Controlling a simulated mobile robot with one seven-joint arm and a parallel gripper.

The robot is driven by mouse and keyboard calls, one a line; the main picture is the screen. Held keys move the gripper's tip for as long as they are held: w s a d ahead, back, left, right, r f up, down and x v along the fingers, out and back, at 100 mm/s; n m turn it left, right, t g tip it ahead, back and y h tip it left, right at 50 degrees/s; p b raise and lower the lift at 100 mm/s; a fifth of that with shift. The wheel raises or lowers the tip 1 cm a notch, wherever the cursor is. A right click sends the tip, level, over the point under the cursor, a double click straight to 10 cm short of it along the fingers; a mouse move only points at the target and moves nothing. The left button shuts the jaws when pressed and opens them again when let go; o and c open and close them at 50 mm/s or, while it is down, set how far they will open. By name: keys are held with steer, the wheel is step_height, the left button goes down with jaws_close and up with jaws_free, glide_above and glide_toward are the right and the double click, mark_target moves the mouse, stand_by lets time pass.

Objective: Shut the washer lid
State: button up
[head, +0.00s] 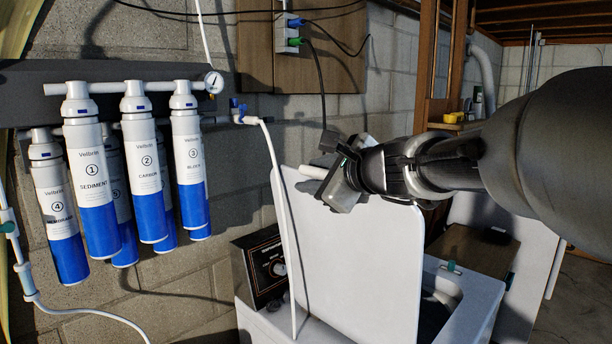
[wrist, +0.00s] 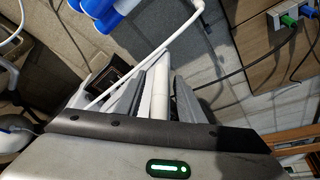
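The washer lid (head: 350,262) is a white panel with rounded corners, standing open and nearly upright on the white washer (head: 470,305) in the head view. The opening shows dark to its right. My gripper (head: 311,172) is at the lid's upper edge, coming in from the right and covering part of that edge. I cannot tell whether the gripper touches the lid.
Several white and blue filter canisters (head: 144,175) hang on the wall at left. A thin white pipe (head: 283,210) runs down just left of the lid. A dark control panel (head: 268,262) stands at the washer's left. An outlet box (head: 288,34) with cables is above.

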steer(key=shift+s, duration=0.15)
jaws_close()
